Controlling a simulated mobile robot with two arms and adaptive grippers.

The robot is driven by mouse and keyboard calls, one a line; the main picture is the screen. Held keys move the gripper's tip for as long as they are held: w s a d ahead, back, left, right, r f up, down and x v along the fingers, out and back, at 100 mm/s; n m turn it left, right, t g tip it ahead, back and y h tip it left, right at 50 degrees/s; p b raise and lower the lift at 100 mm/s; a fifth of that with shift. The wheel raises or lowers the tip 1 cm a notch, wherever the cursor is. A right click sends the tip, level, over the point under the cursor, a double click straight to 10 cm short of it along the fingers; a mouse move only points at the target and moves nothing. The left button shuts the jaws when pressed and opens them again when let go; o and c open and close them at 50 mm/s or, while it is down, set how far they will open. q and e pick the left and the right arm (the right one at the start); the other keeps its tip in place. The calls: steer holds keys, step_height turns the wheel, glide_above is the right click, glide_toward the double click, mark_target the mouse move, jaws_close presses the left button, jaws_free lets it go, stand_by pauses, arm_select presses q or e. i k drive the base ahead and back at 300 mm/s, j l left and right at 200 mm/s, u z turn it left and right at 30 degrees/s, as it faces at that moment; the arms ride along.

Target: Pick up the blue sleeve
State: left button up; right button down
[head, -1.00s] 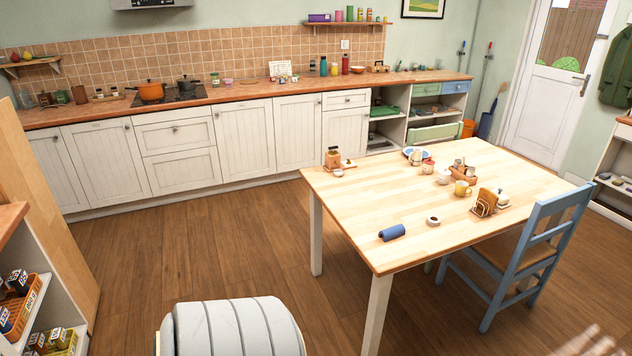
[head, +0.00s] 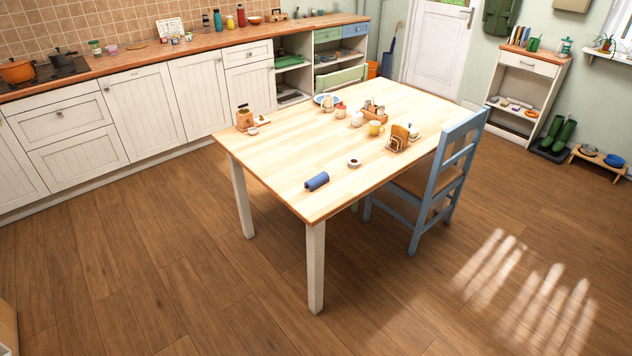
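The blue sleeve (head: 317,181) is a short blue cylinder lying on its side on the light wooden table (head: 285,170), close to the table's near corner. Neither of my grippers shows in the head view.
A blue chair (head: 440,180) stands at the table's right side. Cups and a wooden tray (head: 375,115) stand farther back on the table. The wooden floor (head: 180,260) before the table is clear.

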mark_target(321, 179)
steer(key=z, duration=5.4)
steer(key=u, duration=5.4)
steer(key=i+z, duration=0.15)
steer(key=i, duration=0.5)
